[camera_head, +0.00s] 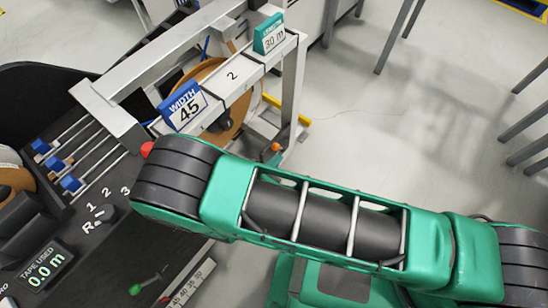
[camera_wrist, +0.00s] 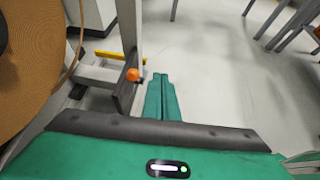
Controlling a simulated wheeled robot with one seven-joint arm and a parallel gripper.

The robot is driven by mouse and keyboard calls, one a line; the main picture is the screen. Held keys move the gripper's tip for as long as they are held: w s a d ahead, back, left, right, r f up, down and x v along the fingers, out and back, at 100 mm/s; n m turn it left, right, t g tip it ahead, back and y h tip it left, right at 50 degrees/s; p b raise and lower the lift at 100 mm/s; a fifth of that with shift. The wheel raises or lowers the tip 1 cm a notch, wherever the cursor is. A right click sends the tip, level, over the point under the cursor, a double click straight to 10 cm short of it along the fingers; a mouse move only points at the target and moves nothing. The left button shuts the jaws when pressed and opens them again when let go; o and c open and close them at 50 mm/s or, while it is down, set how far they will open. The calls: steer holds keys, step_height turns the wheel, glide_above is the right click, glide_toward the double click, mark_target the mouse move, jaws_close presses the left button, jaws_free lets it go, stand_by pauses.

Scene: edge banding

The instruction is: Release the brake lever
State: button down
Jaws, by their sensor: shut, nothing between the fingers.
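My gripper (camera_wrist: 160,78) shows in the wrist view as two green fingers closed together, with nothing between them. An orange ball knob (camera_wrist: 133,74) is just left of the fingertips, beside a grey upright post. Whether they touch is hard to tell. The knob also shows in the head view (camera_head: 276,147), near the foot of the reel frame. It may be the brake lever's end; no label shows.
A tan tape reel (camera_head: 212,92) sits in the metal frame, with a "WIDTH 45" tag (camera_head: 186,105) and a "30 m" tag (camera_head: 270,36) above. A yellow bar (camera_head: 286,109) lies behind. A red knob (camera_head: 147,148) and a green-knobbed lever (camera_head: 140,287) are nearby.

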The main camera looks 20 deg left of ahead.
steer(key=s+a+f+n+t+y, duration=0.1)
steer(key=s+a+f+n+y, duration=0.1)
steer(key=s+f+n, duration=0.3)
steer(key=shift+s+a+f+n+t+y, duration=0.35)
steer(key=shift+s+f+y, duration=0.35)
steer(key=shift+s+f, duration=0.3)
steer(key=w+r+x, duration=0.1)
steer(key=r+x, duration=0.1)
steer(key=x, duration=1)
steer(key=shift+w+a, duration=0.3)
steer(key=shift+w, duration=0.15)
steer(key=shift+r, duration=0.1)
